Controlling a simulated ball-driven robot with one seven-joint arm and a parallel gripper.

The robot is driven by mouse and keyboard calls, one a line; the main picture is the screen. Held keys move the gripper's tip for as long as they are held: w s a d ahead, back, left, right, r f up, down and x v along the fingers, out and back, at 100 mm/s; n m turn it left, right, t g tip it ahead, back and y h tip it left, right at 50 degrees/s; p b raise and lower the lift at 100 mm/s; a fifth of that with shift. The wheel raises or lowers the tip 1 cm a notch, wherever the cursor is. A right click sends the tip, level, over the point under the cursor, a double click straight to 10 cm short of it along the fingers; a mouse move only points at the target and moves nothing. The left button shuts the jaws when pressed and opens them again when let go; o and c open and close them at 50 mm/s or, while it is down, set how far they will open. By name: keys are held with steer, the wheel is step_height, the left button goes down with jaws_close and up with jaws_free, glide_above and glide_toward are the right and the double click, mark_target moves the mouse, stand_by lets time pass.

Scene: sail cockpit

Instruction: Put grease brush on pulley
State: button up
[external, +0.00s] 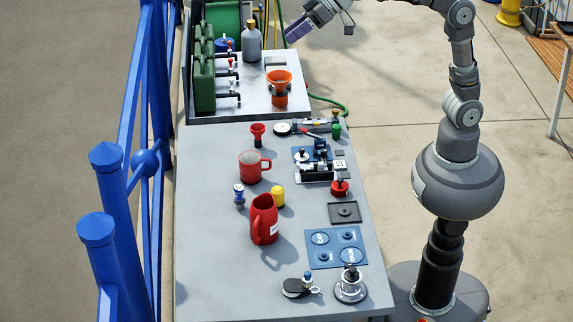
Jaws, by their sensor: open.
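My gripper (292,35) is at the top of the external view, with purple fingers, open. It is beyond the right edge of the raised grey counter and apart from the things on the bench. A small black pulley-like block (297,289) with a metal ring lies at the near end of the bench. A small blue-topped piece stands at its right side; I cannot tell if they touch. I cannot pick out the grease brush for certain; a long thin tool (315,124) lies near the bench's far end, too small to identify.
The grey bench (210,270) holds a red mug (252,167), a red jug (264,221), a yellow piece (278,196), a blue mat (336,246) and a metal winch-like piece (350,286). A blue railing runs along the left.

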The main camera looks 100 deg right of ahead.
steer(key=s+d+r+n+t+h, duration=0.1)
steer(key=s+d+r+t, duration=0.3)
steer(key=s+d+r, duration=0.6)
steer(key=s+r+h, duration=0.1)
steer(key=s+r, duration=0.2)
steer(key=s, duration=0.1)
steer(key=shift+t, duration=0.4)
steer(key=shift+d+f, duration=0.1)
